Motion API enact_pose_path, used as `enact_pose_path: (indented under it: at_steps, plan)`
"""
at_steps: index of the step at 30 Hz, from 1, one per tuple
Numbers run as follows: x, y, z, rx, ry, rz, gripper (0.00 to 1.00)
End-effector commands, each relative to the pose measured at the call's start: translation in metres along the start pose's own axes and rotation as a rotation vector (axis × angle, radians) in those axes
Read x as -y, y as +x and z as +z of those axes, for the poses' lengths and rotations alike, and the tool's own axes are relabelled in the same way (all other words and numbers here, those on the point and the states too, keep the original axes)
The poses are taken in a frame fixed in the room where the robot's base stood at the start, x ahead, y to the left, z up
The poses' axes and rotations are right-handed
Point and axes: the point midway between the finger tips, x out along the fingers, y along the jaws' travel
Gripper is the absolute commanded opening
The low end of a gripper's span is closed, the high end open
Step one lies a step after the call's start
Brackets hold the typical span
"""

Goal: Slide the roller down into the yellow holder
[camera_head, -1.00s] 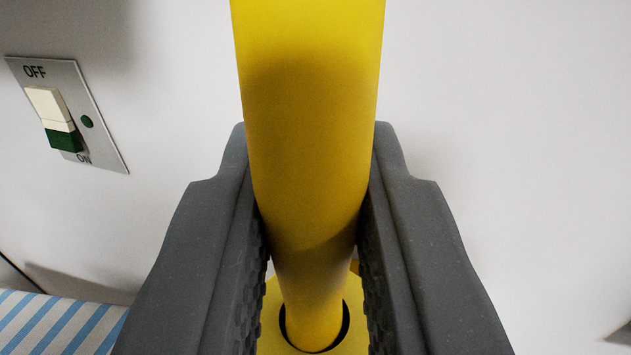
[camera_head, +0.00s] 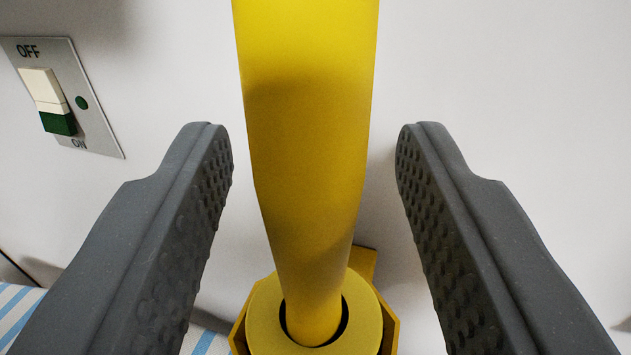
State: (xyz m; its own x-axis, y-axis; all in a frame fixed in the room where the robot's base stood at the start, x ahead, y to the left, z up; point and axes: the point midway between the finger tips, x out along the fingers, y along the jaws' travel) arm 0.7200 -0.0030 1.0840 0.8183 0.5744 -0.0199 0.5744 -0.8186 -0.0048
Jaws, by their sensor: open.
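The yellow roller (camera_head: 308,150) stands nearly upright in the middle of the view, its top cut off by the upper edge. Its narrower lower end is inside the round opening of the yellow holder (camera_head: 265,318). A dark gap shows around it in the opening, and how deep it sits is hidden. My gripper (camera_head: 315,150) is open, with one grey finger on each side of the roller. Both fingers are clear of the roller, and nothing is held.
A metal switch plate (camera_head: 98,130) marked OFF and ON is on the white wall (camera_head: 520,120) at the left. A blue and white striped surface (camera_head: 20,305) lies at the lower left. The wall to the right is bare.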

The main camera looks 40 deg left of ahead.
Motion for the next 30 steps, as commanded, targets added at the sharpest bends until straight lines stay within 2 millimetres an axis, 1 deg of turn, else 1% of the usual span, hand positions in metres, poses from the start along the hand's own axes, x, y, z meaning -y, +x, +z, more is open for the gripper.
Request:
enact_pose_path:
  at_steps: [5, 9, 15, 19, 24, 30]
  plan:
    - [-0.002, -0.021, 0.000, -0.001, -0.002, 0.003, 0.43]
    - [-0.002, -0.050, 0.003, 0.004, 0.001, 0.005, 0.43]
    - [-0.002, -0.088, 0.002, 0.003, -0.003, 0.004, 0.43]
    - [-0.002, -0.110, 0.003, 0.001, 0.001, 0.005, 0.43]
    - [-0.001, -0.127, 0.003, 0.003, 0.000, 0.002, 0.43]
    - [-0.001, -0.135, 0.001, 0.001, 0.000, 0.001, 0.43]
